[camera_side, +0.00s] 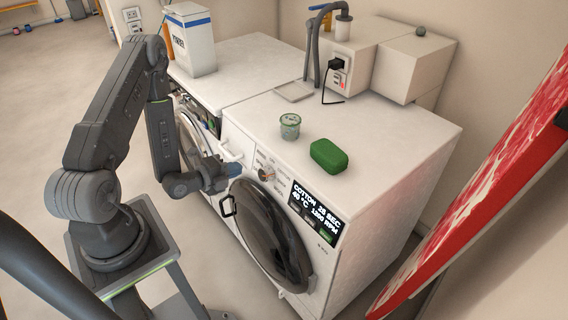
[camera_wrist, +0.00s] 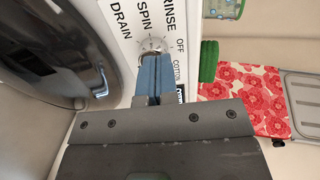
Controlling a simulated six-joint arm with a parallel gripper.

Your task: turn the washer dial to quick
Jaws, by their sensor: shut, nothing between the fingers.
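The washer dial (camera_wrist: 151,46) is a round, pale knob on the white front panel, ringed by tick marks. In the wrist view I read RINSE, SPIN, DRAIN, OFF and COTTON around it; I see no QUICK label. In the side view the dial (camera_side: 266,174) is small, left of the black display (camera_side: 314,208), which reads COTTON. My gripper (camera_side: 235,169) is in front of the panel, left of the dial. Its blue fingers (camera_wrist: 153,66) are shut and empty. In the wrist view they overlap the dial's lower edge; I cannot tell whether they touch it.
The round dark door (camera_side: 268,236) with its handle is just below my gripper. A green sponge (camera_side: 328,156) and a small jar (camera_side: 290,126) stand on the washer top. A second machine with a white box (camera_side: 190,40) stands behind. A red ironing board (camera_side: 492,170) leans at right.

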